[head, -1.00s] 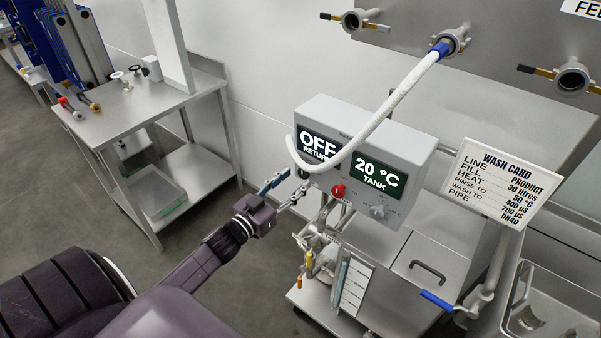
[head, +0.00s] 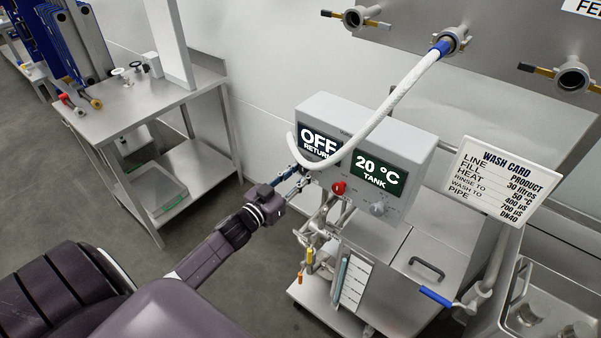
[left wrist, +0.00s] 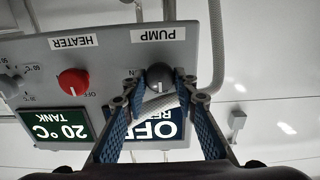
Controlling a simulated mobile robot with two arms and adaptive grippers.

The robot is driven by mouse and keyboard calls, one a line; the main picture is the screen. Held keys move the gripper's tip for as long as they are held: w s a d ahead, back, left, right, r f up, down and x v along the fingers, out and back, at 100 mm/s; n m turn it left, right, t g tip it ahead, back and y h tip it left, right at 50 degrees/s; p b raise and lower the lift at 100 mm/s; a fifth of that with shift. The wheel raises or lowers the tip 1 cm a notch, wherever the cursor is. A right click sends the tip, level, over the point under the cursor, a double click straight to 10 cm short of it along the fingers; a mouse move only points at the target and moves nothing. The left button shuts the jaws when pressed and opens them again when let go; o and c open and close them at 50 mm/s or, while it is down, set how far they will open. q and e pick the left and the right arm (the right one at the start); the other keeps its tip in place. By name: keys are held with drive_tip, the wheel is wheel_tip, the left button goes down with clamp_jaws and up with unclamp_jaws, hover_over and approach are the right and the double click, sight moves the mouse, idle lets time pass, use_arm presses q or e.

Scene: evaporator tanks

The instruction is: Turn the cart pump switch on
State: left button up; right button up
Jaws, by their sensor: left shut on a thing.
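The grey control box (head: 410,152) of the wash cart shows OFF on its return display (head: 318,144) and 20 °C on its tank display (head: 378,172). The dark round pump switch (left wrist: 158,74) sits under the PUMP label (left wrist: 158,35) in the left wrist view, which shows the panel upside down. My left gripper (head: 299,174) is at the box's lower left corner. In the left wrist view its blue-padded fingers (left wrist: 157,82) are shut on the pump switch, one on each side. In the head view the gripper hides the switch. My right gripper is not in view.
A red heater knob (head: 338,188) is just right of my gripper, with a grey dial (head: 378,208) beyond. A white hose (head: 400,97) hangs across the box's displays. Pipes and valves (head: 312,240) are below. A steel table (head: 140,112) stands at the left, with open floor between.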

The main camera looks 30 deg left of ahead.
use_arm(q)
drive_tip(key=shift+c, duration=0.3)
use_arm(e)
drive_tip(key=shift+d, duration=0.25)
use_arm(q)
drive_tip(key=shift+m, duration=0.5)
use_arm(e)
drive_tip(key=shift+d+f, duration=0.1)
use_arm(q)
drive_tip(key=m+b, duration=0.1)
drive_tip(key=m, duration=0.3)
drive_tip(key=shift+d, duration=0.1)
drive_tip(key=m, duration=0.3)
drive_tip(key=shift+m+b, duration=0.3)
drive_tip(key=shift+b, duration=0.1)
drive_tip(key=m+b, duration=0.1)
drive_tip(key=m, duration=0.4)
drive_tip(key=shift+d+f+b, duration=0.1)
drive_tip(key=shift+f+b, duration=0.05)
drive_tip(key=shift+b, duration=0.2)
drive_tip(key=shift+m+b, duration=0.65)
drive_tip(key=shift+m, duration=1.55)
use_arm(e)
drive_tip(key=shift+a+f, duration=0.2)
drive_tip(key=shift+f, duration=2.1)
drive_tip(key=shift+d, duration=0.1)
use_arm(q)
drive_tip(key=o, duration=1.1)
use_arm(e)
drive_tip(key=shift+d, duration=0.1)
